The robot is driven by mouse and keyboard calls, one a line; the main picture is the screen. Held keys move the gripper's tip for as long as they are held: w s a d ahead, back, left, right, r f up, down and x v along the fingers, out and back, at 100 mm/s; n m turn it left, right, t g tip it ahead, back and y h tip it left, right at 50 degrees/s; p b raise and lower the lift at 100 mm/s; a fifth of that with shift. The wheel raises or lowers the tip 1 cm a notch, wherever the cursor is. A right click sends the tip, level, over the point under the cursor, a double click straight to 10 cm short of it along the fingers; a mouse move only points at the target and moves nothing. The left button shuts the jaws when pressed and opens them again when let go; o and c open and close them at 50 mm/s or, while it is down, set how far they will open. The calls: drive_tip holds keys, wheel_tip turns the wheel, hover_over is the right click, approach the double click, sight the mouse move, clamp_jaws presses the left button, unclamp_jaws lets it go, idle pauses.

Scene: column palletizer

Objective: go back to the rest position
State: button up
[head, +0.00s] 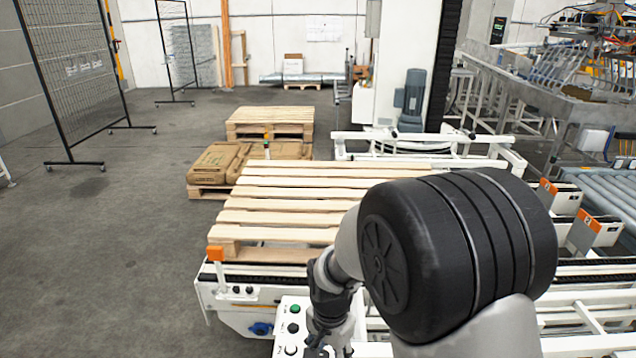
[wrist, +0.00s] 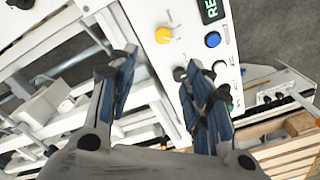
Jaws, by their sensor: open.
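My gripper (wrist: 161,63) is open in the wrist view, its two dark fingers spread with nothing between them. The white control panel (wrist: 178,18) lies beyond the fingertips, with a yellow knob, a blue button and part of a dark display with green letters. The right finger covers part of the panel and its lower buttons. I cannot tell whether a fingertip touches the panel. In the head view my gripper (head: 318,343) is low in the middle, in front of the panel (head: 282,338), partly hidden by my arm.
A wooden pallet (head: 285,198) lies on the white conveyor frame (head: 222,292). Brown sacks (head: 217,161) on a pallet and a pallet stack (head: 270,117) stand behind. Mesh fence panels (head: 75,75) stand at left. The grey floor (head: 110,230) at left is clear.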

drive_tip(key=s+d+r+n+t, duration=0.15)
drive_tip(key=s+d+r, duration=0.25)
drive_tip(key=r, duration=0.4)
drive_tip(key=s+d+r+n+t, duration=0.1)
drive_tip(key=s+d+r+n, duration=0.2)
drive_tip(key=r, duration=0.6)
drive_tip(key=s+d+r+n+t, duration=0.1)
drive_tip(key=s+d+r, duration=0.1)
drive_tip(key=s, duration=0.4)
drive_tip(key=s+d+r+n+t, duration=0.1)
drive_tip(key=s+d+r+n, duration=0.1)
drive_tip(key=s, duration=0.4)
drive_tip(key=shift+s+d+r, duration=0.35)
drive_tip(key=shift+d+r, duration=0.05)
drive_tip(key=shift+r, duration=0.05)
